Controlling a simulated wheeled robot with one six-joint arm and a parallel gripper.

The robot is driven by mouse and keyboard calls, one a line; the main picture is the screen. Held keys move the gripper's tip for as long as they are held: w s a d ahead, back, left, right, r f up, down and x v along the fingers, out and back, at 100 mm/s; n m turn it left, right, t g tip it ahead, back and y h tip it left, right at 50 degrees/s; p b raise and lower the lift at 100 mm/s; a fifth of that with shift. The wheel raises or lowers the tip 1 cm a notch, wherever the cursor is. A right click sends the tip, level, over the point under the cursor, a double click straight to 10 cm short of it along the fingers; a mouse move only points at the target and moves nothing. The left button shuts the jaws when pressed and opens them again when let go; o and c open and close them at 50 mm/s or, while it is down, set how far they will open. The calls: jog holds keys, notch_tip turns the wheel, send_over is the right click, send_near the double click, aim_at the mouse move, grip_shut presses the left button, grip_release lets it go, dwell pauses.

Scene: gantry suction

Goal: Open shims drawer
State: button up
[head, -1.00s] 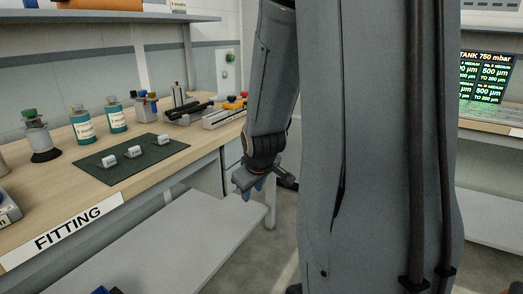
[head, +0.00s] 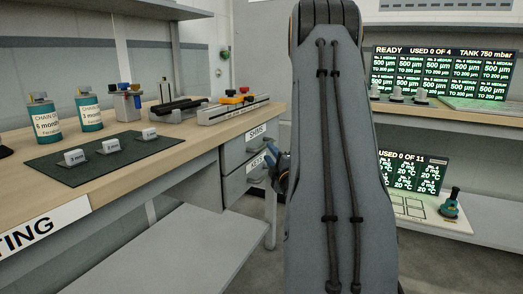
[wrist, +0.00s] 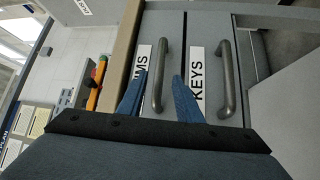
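The shims drawer (head: 236,152) is the upper of two grey drawers under the bench's right end and looks shut. Its label (wrist: 142,68) is partly covered by a finger in the wrist view. Its grey bar handle (wrist: 160,58) appears between my two blue fingertips in that view. My gripper (wrist: 158,80) is open and empty, facing the drawer fronts; I cannot tell whether the fingers reach around the handle. In the head view my gripper (head: 279,172) is beside the drawers, partly hidden by my arm.
The keys drawer (head: 236,184) is just below, its handle (wrist: 228,80) right of my fingers in the wrist view. The wooden bench top (head: 178,143) holds a dark mat (head: 95,165), bottles and tools. A lower shelf (head: 205,235) lies beneath. Screens stand at right.

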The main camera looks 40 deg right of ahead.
aim_at(265, 146)
jog(key=b+x, duration=0.1)
jog(key=x, duration=0.5)
jog(key=shift+w+d+r, duration=0.1)
jog(key=shift+w+d, duration=0.15)
jog(key=shift+c, duration=0.4)
grip_shut()
